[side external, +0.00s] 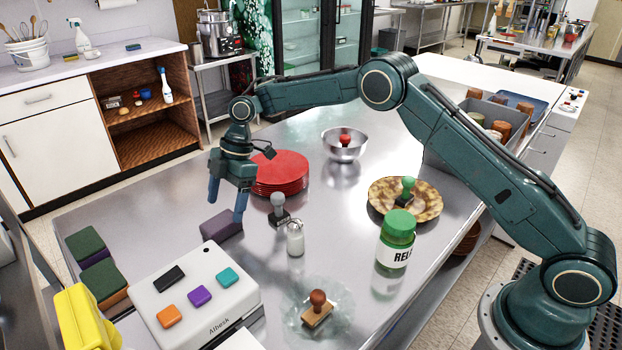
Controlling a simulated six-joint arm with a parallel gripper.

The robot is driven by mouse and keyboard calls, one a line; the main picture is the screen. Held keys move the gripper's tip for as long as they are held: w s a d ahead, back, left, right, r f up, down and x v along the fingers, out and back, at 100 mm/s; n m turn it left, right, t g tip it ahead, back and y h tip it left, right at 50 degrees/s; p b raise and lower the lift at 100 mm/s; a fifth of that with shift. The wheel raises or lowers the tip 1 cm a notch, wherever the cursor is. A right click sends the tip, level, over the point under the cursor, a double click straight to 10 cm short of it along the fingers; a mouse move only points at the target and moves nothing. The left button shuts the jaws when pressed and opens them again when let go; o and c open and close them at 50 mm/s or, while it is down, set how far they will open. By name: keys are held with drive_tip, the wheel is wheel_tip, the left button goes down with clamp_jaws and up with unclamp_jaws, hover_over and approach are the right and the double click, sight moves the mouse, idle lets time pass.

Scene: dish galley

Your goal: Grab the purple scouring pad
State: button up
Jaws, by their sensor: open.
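The purple scouring pad (220,226) is a dull purple block lying on the steel table, just behind the white button box. My gripper (226,211) points down over it, with its blue fingers apart and nothing seen between them. The right fingertip overlaps the pad's right end in the picture, and the left fingertip shows at its upper left. I cannot tell whether either finger touches the pad or how high the tips are.
The white box (185,335) with several coloured buttons is in front. A grey-knobbed stamp (279,208) and small glass shaker (295,239) stand to the right. Red plates (282,172) are stacked behind. Green-topped sponges (87,243) lie left. A green-lidded jar (397,240) stands further right.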

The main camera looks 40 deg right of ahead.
sight(223, 219)
drive_tip(key=shift+x, duration=2.4)
drive_tip(key=shift+d, duration=0.1)
drive_tip(key=c, duration=1)
